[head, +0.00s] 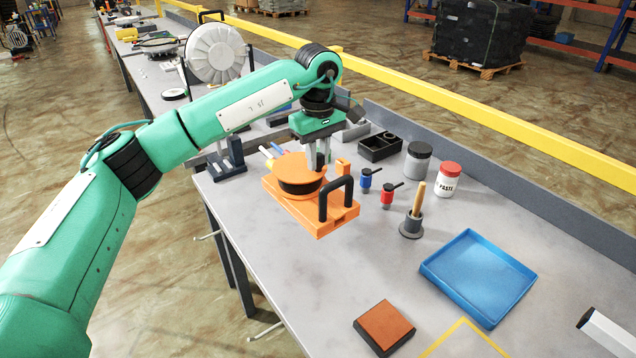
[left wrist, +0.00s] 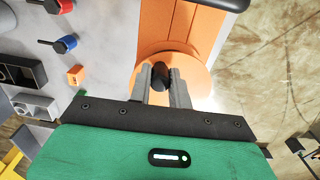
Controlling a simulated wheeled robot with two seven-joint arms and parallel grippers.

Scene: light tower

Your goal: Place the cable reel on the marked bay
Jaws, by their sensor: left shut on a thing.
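The cable reel (head: 298,172) is an orange disc with a dark band around its side. It sits on an orange base with a black arched handle (head: 338,196), near the bench's left edge. In the left wrist view the reel's orange top (left wrist: 198,75) shows with a black knob (left wrist: 160,76) at its middle. My left gripper (head: 318,165) comes from above and is shut on this knob, one finger on each side. A yellow outline on the bench (head: 462,324), looking like the marked bay, is cut off by the bottom edge. My right gripper is out of view.
Blue and red handled tools (head: 388,195), a grey holder (head: 411,226), a paste jar (head: 447,180) and a dark jar (head: 417,163) stand right of the reel. A blue tray (head: 478,277) and a brown-topped block (head: 384,328) lie nearer the outline.

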